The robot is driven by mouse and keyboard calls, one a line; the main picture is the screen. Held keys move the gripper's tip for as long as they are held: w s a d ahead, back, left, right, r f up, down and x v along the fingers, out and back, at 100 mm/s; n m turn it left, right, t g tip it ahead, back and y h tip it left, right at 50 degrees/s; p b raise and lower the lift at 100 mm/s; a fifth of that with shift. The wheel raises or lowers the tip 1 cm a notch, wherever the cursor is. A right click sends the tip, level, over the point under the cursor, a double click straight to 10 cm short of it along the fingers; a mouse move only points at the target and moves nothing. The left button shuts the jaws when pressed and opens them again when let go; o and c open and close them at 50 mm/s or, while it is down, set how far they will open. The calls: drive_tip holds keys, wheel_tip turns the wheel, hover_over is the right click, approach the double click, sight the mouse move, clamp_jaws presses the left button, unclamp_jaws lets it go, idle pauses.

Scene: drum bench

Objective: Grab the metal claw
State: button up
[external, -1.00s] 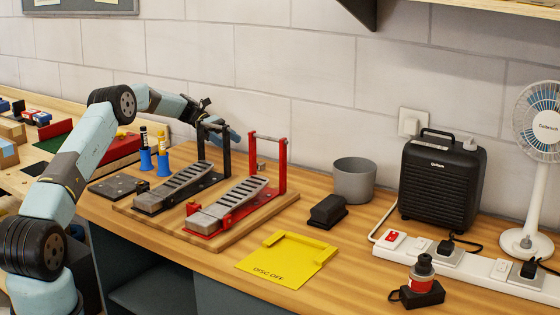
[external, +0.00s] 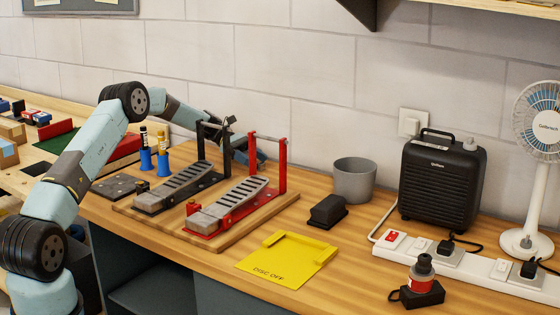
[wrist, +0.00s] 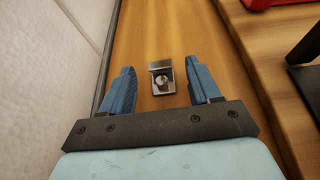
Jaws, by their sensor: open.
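The metal claw (wrist: 161,80), a small silver bracket-like piece with a round part in it, lies on the wooden bench (wrist: 150,30) in the wrist view. My gripper (wrist: 160,67) is open, with one blue finger to the left of the claw and one to its right. Bare wood shows between the claw and each finger. In the external view my gripper (external: 254,154) is low behind the red pedal (external: 228,203), near the wall. There the pedal frames partly cover my gripper, and I cannot make out the claw clearly.
A black pedal (external: 175,188) stands beside the red one on a wooden board. A grey cup (external: 354,181) and a black block (external: 327,211) are to the right. Two blue holders (external: 153,159) stand at the left. The wall (wrist: 55,70) runs close along the left in the wrist view.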

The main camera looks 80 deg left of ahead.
drive_tip(key=shift+x, duration=0.95)
drive_tip(key=shift+c, duration=0.3)
drive_tip(key=c, duration=1.1)
